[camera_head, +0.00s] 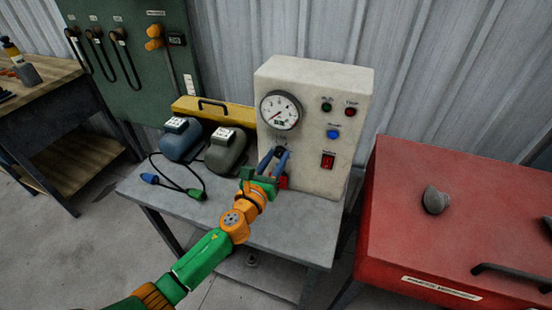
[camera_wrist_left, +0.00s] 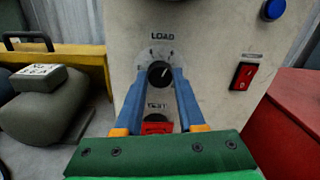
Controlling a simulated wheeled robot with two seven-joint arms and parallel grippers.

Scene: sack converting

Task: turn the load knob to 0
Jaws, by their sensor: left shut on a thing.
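The load knob (camera_wrist_left: 158,74) is a round black knob under the word LOAD on the cream tester box (camera_head: 318,125), with a dial scale around it. In the left wrist view its pale pointer mark is toward the upper right; the scale figures are too small to read. My left gripper (camera_wrist_left: 160,78) has its blue fingers closed on the knob from both sides. In the head view the left gripper (camera_head: 280,153) is in front of the panel and largely hides the knob. My right gripper is not in view.
A gauge (camera_head: 281,110) sits above the knob; a blue button (camera_head: 333,134) and red switch (camera_head: 327,161) are to its right. Two motor-like units (camera_head: 181,139) and a yellow case (camera_head: 225,112) stand left on the grey table (camera_head: 270,233). A red cabinet (camera_head: 400,190) stands right.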

